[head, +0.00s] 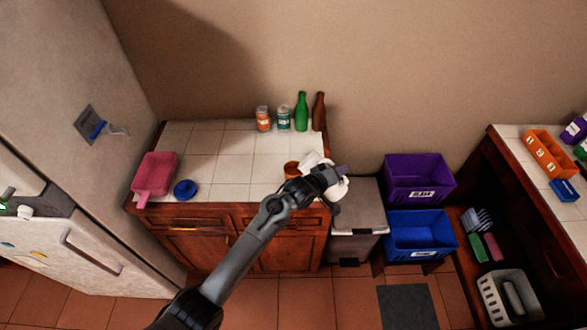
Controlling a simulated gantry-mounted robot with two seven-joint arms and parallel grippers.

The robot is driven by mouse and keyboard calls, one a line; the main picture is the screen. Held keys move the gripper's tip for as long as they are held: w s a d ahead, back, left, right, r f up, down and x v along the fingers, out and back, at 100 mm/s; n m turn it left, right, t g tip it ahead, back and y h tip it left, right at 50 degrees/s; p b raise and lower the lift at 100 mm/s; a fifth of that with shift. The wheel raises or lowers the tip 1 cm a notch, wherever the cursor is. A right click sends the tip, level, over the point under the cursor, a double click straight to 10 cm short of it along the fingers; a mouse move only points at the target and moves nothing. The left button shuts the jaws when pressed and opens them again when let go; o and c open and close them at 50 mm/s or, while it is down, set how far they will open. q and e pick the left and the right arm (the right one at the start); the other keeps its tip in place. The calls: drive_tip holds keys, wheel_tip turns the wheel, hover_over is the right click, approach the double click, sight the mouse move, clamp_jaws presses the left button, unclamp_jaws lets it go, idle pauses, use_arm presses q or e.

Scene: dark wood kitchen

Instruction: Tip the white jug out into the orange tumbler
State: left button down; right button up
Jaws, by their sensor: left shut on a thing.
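The white jug (312,160) is at the right front of the tiled counter, partly hidden behind my left gripper (334,178). My left gripper is shut on the jug. The jug looks tilted to the left, but how far is hard to tell. The orange tumbler (291,169) stands on the counter just left of the jug, partly covered by my arm and the jug. Whether anything is coming out of the jug or lies in the tumbler is too small to see. My right gripper is not in view.
Two jars (264,119), a green bottle (302,112) and a brown bottle (319,112) stand at the back of the counter (225,140). A bin (358,208) and purple and blue crates (421,235) stand right.

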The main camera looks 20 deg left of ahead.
sight(342, 183)
use_arm(q)
drive_tip(key=f+m+y, duration=0.1)
drive_tip(key=f, duration=0.1)
drive_tip(key=d+f+m+b, duration=0.1)
drive_tip(key=f, duration=0.1)
drive_tip(key=shift+s+d+y, duration=0.15)
drive_tip(key=shift+y, duration=0.25)
drive_tip(key=shift+d+m, duration=0.4)
drive_tip(key=shift+s+d+f+m+y+b, duration=0.2)
drive_tip(key=shift+d+f+m+y+b, duration=0.2)
drive_tip(key=shift+d+f+m+y, duration=0.55)
drive_tip(key=shift+s+d+f+m+t+y+b, duration=0.1)
drive_tip(key=shift+d+f+m+t+y+b, duration=0.2)
drive_tip(key=shift+f+m+y+b, duration=0.3)
drive_tip(key=shift+s+d+f+m+t+y+b, duration=0.15)
drive_tip(key=shift+f+m+t+y+b, duration=0.2)
drive_tip(key=shift+f+m+b, duration=0.35)
drive_tip(key=shift+w+f, duration=0.1)
